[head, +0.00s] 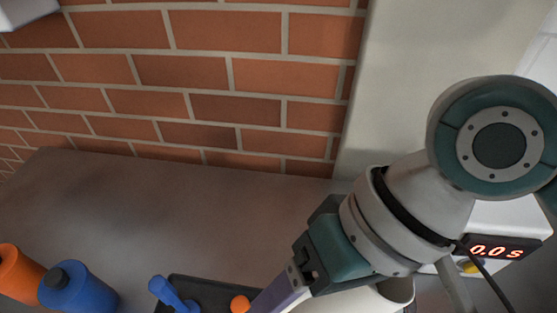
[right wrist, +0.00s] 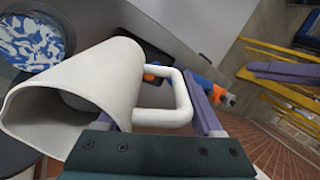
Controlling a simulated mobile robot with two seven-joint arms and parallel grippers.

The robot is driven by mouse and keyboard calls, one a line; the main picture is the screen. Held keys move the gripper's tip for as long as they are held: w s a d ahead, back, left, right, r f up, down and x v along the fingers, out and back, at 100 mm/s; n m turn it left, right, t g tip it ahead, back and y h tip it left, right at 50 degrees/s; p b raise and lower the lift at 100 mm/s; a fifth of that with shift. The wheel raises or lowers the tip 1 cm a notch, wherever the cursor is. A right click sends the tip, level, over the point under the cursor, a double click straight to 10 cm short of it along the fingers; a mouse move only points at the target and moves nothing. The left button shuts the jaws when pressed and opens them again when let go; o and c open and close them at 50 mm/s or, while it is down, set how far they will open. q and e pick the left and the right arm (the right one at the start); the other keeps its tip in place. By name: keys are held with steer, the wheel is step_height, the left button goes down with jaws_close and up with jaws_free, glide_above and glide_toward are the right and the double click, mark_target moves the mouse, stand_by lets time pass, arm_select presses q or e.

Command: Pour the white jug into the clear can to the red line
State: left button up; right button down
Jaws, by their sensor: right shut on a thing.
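The white jug (right wrist: 95,88) fills the left of the right wrist view, tilted, its wide mouth at the lower left. Its loop handle (right wrist: 180,95) lies between the purple fingers of my right gripper (right wrist: 162,108), which is shut on it. In the head view my right gripper (head: 276,298) points down and left at the bottom edge. A white rounded edge (head: 398,291) shows behind it; I cannot tell if it is the jug. The jug's contents are hidden. I cannot make out the clear can or its red line. My left gripper is not in view.
In the head view, an orange bottle (head: 18,274) and a blue bottle (head: 78,289) stand at the lower left. A dark tray (head: 215,289) holds a blue-handled thing (head: 172,293) and an orange piece (head: 240,304). A brick wall (head: 180,75) stands behind.

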steer(key=shift+r+t+h+p, duration=0.15)
steer(key=shift+r+h+p, duration=0.45)
steer(key=shift+p, duration=0.85)
steer(key=shift+r+t+h+p, duration=0.15)
steer(key=shift+r+h+p, duration=0.15)
steer(key=shift+h+p, duration=0.85)
steer(key=shift+a+r+p, duration=0.1)
steer(key=shift+p, duration=0.7)
steer(key=shift+h, duration=0.25)
step_height(320, 180, up, 3)
steer(key=p, duration=0.4)
steer(key=shift+h, duration=0.4)
steer(key=shift+r+t+h+p, duration=0.45)
steer(key=shift+r+p, duration=0.9)
steer(key=shift+p, duration=0.45)
